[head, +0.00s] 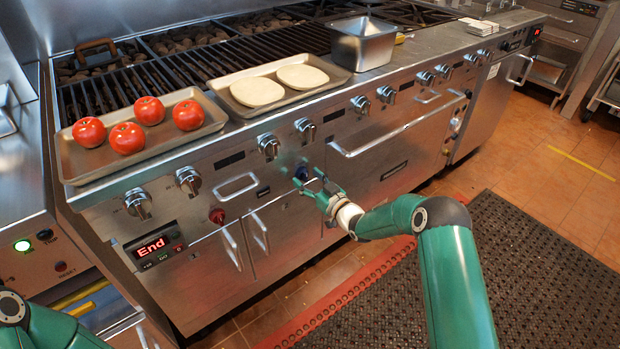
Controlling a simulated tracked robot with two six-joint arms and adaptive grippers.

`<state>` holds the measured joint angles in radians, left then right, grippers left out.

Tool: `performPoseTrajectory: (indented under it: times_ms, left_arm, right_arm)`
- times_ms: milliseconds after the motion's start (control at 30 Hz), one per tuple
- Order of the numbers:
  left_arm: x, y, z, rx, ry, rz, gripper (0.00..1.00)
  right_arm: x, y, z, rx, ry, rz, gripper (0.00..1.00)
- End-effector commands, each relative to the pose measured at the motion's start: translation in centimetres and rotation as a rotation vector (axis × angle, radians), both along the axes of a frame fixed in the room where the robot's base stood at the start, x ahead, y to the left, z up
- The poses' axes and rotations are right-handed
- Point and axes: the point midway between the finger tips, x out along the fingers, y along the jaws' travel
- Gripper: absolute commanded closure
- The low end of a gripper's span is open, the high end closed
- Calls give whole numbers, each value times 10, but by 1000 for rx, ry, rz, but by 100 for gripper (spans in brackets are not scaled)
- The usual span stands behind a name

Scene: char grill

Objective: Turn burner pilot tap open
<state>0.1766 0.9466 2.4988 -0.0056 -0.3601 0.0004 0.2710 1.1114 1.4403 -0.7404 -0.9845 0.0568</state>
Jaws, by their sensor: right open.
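My right gripper (318,186) is open at the front panel of the grill (345,130). Its fingers are beside a small dark blue knob (302,172), and I cannot tell whether they touch it. A small red knob (217,215) sits further left on the same panel. No label shows which of these is the pilot tap, and their turn positions are too small to read. Only part of my left arm shows at the lower left corner; its gripper is out of view.
Several silver burner knobs (268,146) line the panel, with bar handles (233,246) below. A tray with several tomatoes (127,138), a tray with two flatbreads (257,91) and a metal pan (362,42) stand on top. A display (151,248) reads "End". A dark mat (530,262) covers the floor.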

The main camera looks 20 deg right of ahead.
Motion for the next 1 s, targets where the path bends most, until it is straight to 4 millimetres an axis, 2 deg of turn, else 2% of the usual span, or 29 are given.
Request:
performPoseTrajectory:
  times_ms: [133, 433, 767, 800, 867, 1000]
  left_arm:
    - [0, 0, -1, 0, 0, 0, 60]
    - [0, 0, -1, 0, 0, 0, 60]
    - [0, 0, -1, 0, 0, 0, 60]
    - [-1, -2, -1, -1, 0, -8, 60]
    - [0, 0, -1, 0, 0, 1, 60]
    - [0, 0, -4, 0, 0, 0, 60]
  right_arm:
    - [7, 3, 0, 1, 0, 0, 37]
    - [9, 3, 0, 1, 0, -1, 37]
    - [8, 2, 0, 1, 0, -2, 92]
    - [8, -14, 0, -2, -1, -9, 96]
    - [8, -6, 0, -1, -1, -5, 96]
    - [7, -4, 0, -10, -5, -10, 96]
